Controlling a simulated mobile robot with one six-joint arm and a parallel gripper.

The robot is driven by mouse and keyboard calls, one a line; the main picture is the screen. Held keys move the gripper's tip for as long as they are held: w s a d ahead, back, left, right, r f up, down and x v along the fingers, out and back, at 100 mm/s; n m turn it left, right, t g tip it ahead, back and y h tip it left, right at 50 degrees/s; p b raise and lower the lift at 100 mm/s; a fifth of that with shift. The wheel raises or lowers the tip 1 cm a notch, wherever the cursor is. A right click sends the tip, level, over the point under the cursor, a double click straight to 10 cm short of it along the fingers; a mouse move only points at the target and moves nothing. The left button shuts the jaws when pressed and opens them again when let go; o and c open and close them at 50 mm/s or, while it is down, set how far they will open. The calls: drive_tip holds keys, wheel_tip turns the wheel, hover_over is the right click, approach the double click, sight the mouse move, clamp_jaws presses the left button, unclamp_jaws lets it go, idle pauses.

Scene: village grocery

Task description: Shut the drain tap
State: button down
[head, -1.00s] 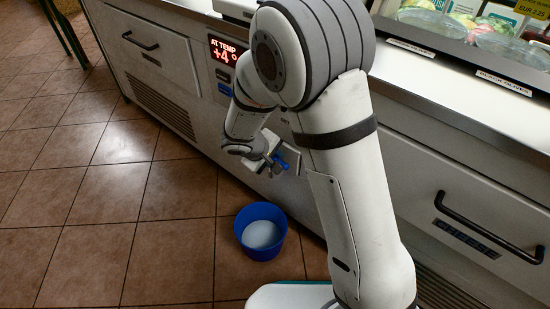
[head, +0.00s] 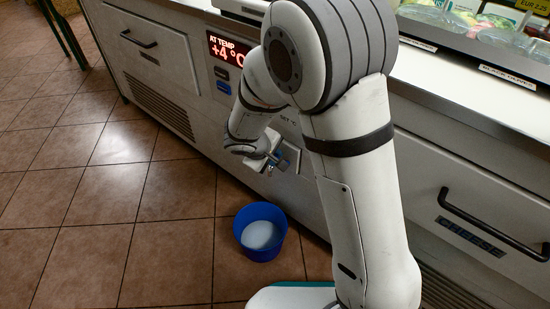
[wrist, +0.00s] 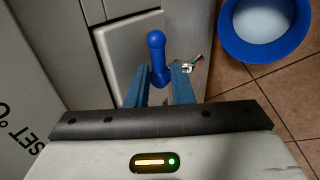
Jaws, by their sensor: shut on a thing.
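The drain tap has a blue lever handle (wrist: 156,55) and a small metal spout (wrist: 190,67) on the pale front of the counter. My gripper (wrist: 158,82) is shut on the blue handle, with one finger on each side of it. The handle's rounded end sticks out beyond the fingertips in the wrist view. In the head view my gripper (head: 272,162) is at the counter front, and the handle is mostly hidden there.
A blue bucket (head: 242,240) with pale contents stands on the tiled floor below the tap; it also shows in the wrist view (wrist: 228,35). The temperature display (head: 226,48) is above. A drawer handle (head: 490,226) sticks out at right.

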drive_tip(key=c, duration=1.4)
unclamp_jaws()
drive_tip(key=p+v, duration=0.3)
drive_tip(key=v, duration=0.4)
drive_tip(key=shift+r, duration=0.3)
drive_tip(key=shift+s+a, duration=0.1)
drive_tip(key=shift+s, duration=0.05)
